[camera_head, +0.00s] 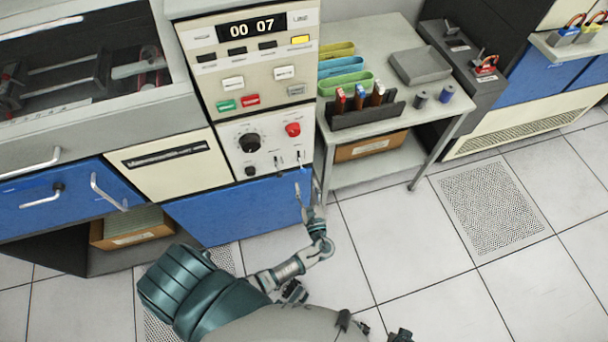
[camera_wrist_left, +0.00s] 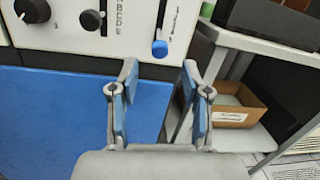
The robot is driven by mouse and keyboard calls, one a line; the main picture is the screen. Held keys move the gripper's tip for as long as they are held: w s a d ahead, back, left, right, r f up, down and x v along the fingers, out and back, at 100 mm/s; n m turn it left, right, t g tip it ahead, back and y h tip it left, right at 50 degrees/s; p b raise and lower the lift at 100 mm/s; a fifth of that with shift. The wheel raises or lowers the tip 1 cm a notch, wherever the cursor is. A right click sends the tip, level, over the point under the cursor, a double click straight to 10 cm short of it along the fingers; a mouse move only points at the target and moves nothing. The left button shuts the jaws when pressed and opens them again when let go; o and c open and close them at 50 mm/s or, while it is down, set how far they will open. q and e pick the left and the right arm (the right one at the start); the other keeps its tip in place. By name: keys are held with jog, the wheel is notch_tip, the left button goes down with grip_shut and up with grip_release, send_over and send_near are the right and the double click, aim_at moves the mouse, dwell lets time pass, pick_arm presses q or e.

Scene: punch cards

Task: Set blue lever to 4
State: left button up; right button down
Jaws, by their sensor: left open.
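In the left wrist view the blue lever (camera_wrist_left: 160,48) stands at the low end of a narrow vertical slot on the cream control panel (camera_wrist_left: 60,38). The markings beside the slot are too small to read. My left gripper (camera_wrist_left: 159,72) is open just below and in front of the lever, its fingertips to either side of it and apart from it. In the head view my left gripper (camera_head: 307,183) is at the panel's lower right corner. The blue knob is hard to make out there. My right gripper cannot be made out.
A red knob (camera_head: 293,129) sits above. A grey side table (camera_head: 455,118) with card trays stands close on the right. Tiled floor is clear beyond it.

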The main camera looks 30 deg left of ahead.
pick_arm(q)
jog(key=v, duration=0.6)
jog(key=shift+f, duration=0.15)
jog(key=s+a+f+n+g+h+p, duration=0.25)
jog(key=s+f+n+g, duration=0.2)
jog(key=f, duration=0.45)
jog(key=s+a+f+n+g+h+p, duration=0.1)
jog(key=s+f+n+g+h, duration=0.35)
jog(key=f, duration=0.45)
jog(key=s+d+f+n+g+h+p, duration=0.1)
jog(key=s+d+f+n+h, duration=0.1)
jog(key=s+n, duration=0.5)
jog(key=s+d+f+n+g+h+p, duration=0.1)
jog(key=s+d+f+n+h, duration=0.1)
jog(key=s+f+n+h, duration=0.3)
jog(key=s+f+n, duration=0.1)
jog(key=s+n, duration=0.1)
jog(key=s, duration=0.1)
jog(key=shift+g, duration=0.3)
pick_arm(e)
jog(key=s+f, duration=0.4)
jog(key=f, duration=1)
jog(key=shift+s+d, duration=0.2)
jog(key=shift+d, duration=0.05)
pick_arm(q)
jog(key=shift+s, duration=0.1)
pick_arm(e)
jog(key=shift+f+g, duration=0.1)
jog(key=shift+g, duration=0.2)
